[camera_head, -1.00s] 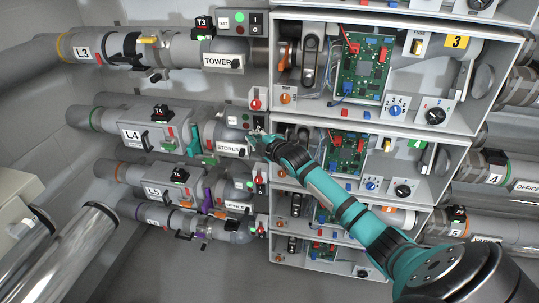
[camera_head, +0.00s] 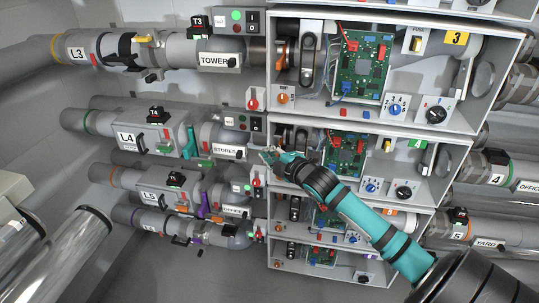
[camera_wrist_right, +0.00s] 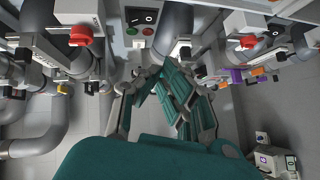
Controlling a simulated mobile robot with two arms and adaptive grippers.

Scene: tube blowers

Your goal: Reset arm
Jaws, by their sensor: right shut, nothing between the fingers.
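My right arm comes in from the lower right in the head view. Its teal and black gripper (camera_head: 270,155) is in front of the left edge of the row-4 box, close to the STORES label (camera_head: 226,151). In the right wrist view the gripper's teal fingers (camera_wrist_right: 165,95) are shut with nothing between them. Pipes, a red knob (camera_wrist_right: 80,36) and a switch plate (camera_wrist_right: 140,22) lie beyond the fingers. I cannot tell from these views whether the gripper touches the box. My left gripper is not in view.
Open boxes with circuit boards (camera_head: 361,68) and knobs fill the middle. Labelled pipes L3 (camera_head: 77,54) and L4 (camera_head: 127,138) run left. Loose cylinders lie at the lower left. Grey floor below is free.

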